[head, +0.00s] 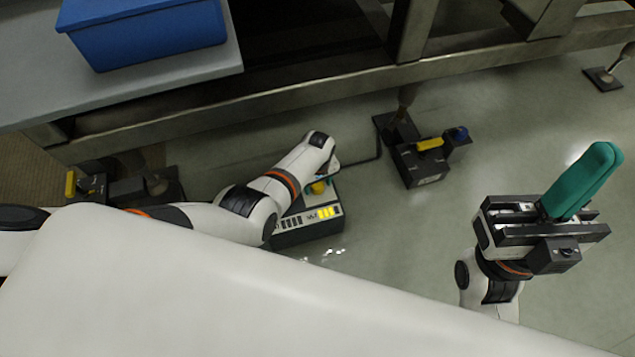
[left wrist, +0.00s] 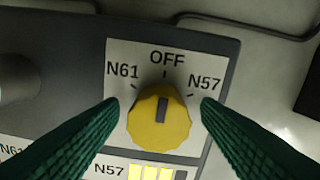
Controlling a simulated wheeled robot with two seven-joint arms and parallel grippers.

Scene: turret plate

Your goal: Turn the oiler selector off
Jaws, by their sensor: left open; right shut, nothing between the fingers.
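The oiler selector is a yellow round knob (left wrist: 158,125) on a dark box with a white label plate (left wrist: 120,50). The plate reads N61 at left, OFF at top and N57 at right. The knob's dark pointer mark points up, close to the OFF tick. In the head view the knob (head: 318,187) shows partly beneath my left gripper (head: 325,172). My left gripper (left wrist: 160,102) is open, its green fingers on either side of the knob, with visible gaps. My right gripper (head: 596,158) is shut and empty, far right.
The selector box (head: 310,232) has a lit yellow bar display (head: 326,213). Another dark box with a yellow handle (head: 428,144) and blue knob (head: 460,133) stands to the right. A blue bin (head: 145,40) sits on the shelf at upper left. Metal beams (head: 290,92) run behind.

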